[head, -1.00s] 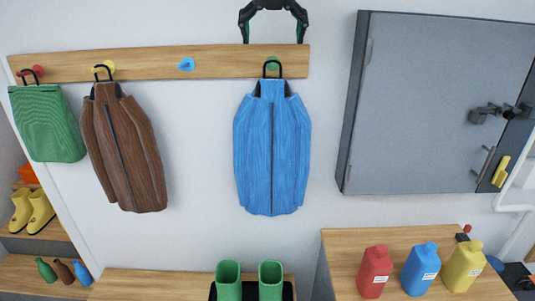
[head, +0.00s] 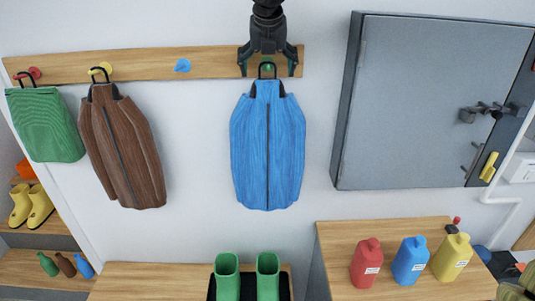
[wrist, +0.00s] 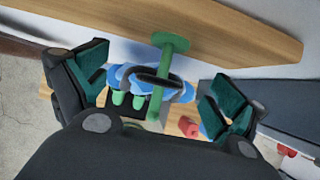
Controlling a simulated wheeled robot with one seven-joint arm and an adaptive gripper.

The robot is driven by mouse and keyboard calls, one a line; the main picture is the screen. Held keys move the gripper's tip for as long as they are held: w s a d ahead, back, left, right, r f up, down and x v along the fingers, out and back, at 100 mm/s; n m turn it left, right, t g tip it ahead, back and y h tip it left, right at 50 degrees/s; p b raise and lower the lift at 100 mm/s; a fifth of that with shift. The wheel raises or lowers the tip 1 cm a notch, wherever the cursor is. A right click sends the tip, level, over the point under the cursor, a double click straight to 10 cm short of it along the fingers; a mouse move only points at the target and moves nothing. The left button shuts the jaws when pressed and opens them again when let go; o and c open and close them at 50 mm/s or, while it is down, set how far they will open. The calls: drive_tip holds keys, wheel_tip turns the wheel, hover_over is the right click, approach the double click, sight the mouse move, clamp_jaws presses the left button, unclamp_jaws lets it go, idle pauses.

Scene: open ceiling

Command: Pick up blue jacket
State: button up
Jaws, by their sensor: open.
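The blue jacket (head: 268,150) hangs by a black loop (head: 267,66) from a green peg on the wooden wall rail. My gripper (head: 267,70) is open at the rail, with its two fingers on either side of the peg and the loop. In the wrist view, the open fingers of my gripper (wrist: 155,95) stand left and right of the green peg (wrist: 160,75). The jacket (wrist: 180,92) shows below the peg there, with its dark loop across the peg. I cannot tell whether the fingers touch the loop.
A brown jacket (head: 122,150) and a green bag (head: 45,123) hang to the left; a blue peg (head: 182,66) is free. A grey cabinet (head: 425,105) is at right. Green boots (head: 228,275) stand below. Red (head: 366,262), blue (head: 410,260) and yellow (head: 452,256) bottles stand on a wooden top.

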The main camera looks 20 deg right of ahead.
drive_tip(key=shift+w+f, duration=0.1)
drive_tip(key=shift+f, duration=0.2)
drive_tip(key=c, duration=2)
drive_tip(key=shift+c, duration=0.7)
drive_tip(key=shift+r, duration=0.15)
